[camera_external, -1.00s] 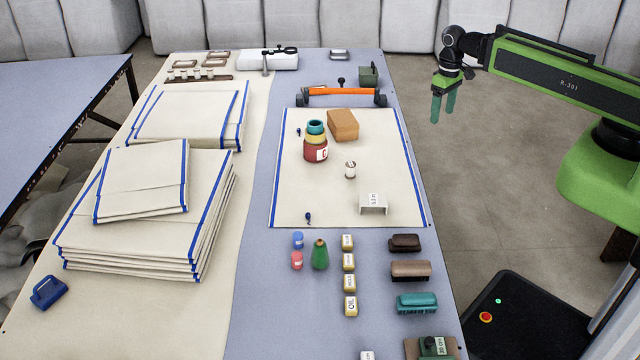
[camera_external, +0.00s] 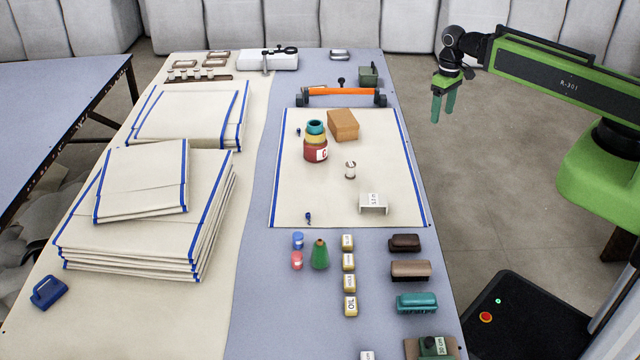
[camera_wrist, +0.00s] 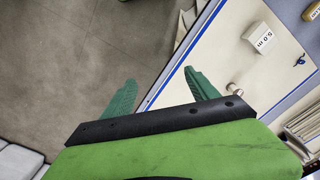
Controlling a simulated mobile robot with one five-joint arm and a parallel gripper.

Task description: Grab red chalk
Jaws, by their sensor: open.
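A short red cylinder, perhaps the red chalk (camera_external: 297,260), stands on the table in front of the spread cloth, just below a similar blue one (camera_external: 298,240) and left of a green conical bottle (camera_external: 320,254). My gripper (camera_external: 443,107) hangs in the air off the table's right side, far from the red piece. Its two green fingers are apart and empty. They also show in the wrist view (camera_wrist: 160,95), where the red piece is not visible.
The spread cloth (camera_external: 290,190) holds a jar (camera_external: 316,143), a brown block (camera_external: 343,125) and a white 5.0 m block (camera_external: 373,203). Several small labelled blocks (camera_external: 348,262) and brushes (camera_external: 411,269) stand right of the red piece. Folded cloths (camera_external: 140,230) are stacked at left.

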